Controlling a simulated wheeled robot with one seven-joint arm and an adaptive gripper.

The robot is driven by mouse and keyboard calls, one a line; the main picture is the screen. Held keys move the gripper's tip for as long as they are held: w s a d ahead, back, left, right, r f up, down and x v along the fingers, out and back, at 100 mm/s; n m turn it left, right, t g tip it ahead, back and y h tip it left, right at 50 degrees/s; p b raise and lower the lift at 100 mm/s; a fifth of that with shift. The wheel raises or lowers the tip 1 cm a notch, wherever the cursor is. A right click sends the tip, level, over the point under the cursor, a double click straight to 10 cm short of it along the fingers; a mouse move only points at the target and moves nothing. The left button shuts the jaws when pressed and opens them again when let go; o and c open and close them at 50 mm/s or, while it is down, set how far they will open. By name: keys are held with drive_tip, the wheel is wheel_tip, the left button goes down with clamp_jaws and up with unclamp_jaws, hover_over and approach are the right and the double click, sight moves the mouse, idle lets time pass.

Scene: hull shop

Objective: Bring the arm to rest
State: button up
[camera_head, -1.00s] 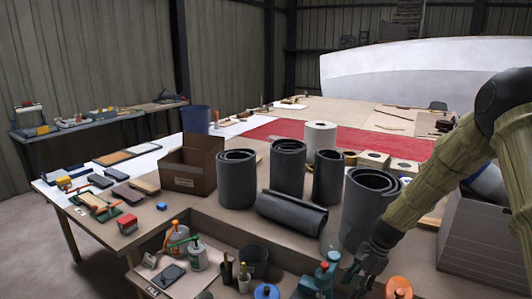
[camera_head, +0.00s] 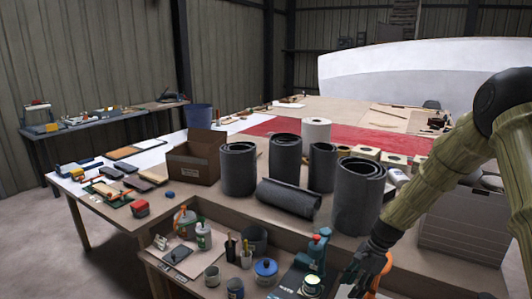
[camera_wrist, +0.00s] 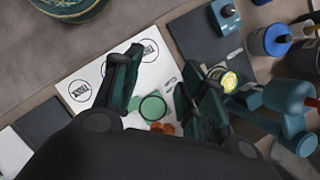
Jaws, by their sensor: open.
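My gripper (camera_head: 358,284) is at the lower right of the head view, at the end of my arm, over the lower front shelf. In the wrist view its two dark fingers (camera_wrist: 158,78) stand apart with nothing held between them. Below them is a white sheet (camera_wrist: 92,75) with printed round marks. A green ring-shaped thing (camera_wrist: 152,107) and small orange pieces show between the fingers; how far below they lie I cannot tell.
A teal tool (camera_head: 318,252) and a blue-lidded pot (camera_head: 265,270) stand left of my gripper. Dark upright rolls (camera_head: 358,200) and one lying roll (camera_head: 288,197) are on the bench behind. A cardboard box (camera_head: 193,165) stands farther left. A grey crate (camera_head: 465,225) is right, behind my arm.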

drive_tip(key=s+a+f+n+h+b, duration=0.1)
drive_tip(key=s+f+n+h+b, duration=0.15)
drive_tip(key=s+f, duration=0.85)
drive_tip(key=s+a+f+n+h+b, duration=0.15)
drive_tip(key=s+f+n, duration=0.25)
drive_tip(key=s+f, duration=0.65)
drive_tip(key=s+a+f+n+b, duration=0.1)
drive_tip(key=s+f+n, duration=0.3)
drive_tip(key=s, duration=0.6)
drive_tip(key=s+a+f+n+t+b, duration=0.1)
drive_tip(key=s+f+n+b, duration=0.3)
drive_tip(key=s+f, duration=0.3)
drive_tip(key=s, duration=0.4)
drive_tip(key=shift+f, duration=0.15)
